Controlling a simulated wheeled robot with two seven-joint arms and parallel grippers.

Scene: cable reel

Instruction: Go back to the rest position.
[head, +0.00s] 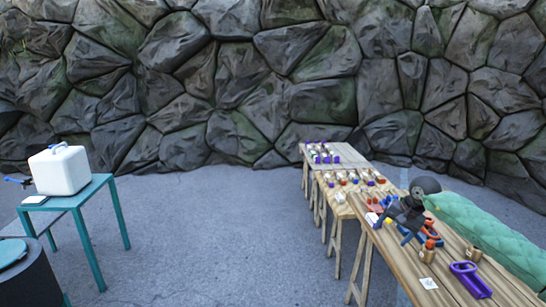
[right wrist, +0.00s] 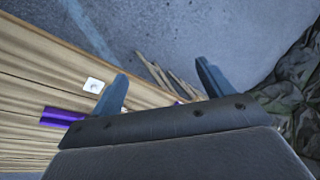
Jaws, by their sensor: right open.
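My right gripper (head: 420,238) is over the near wooden table on the right in the head view, among small orange and blue items. In the right wrist view its two blue-grey fingers (right wrist: 161,70) stand wide apart with nothing between them. Below them are the table's edge and the grey ground. What lies directly behind the gripper in the head view is partly hidden. My left gripper is not in view.
A teal table (head: 95,187) with a white box (head: 60,170) stands left. Open ground (head: 215,235) lies between.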

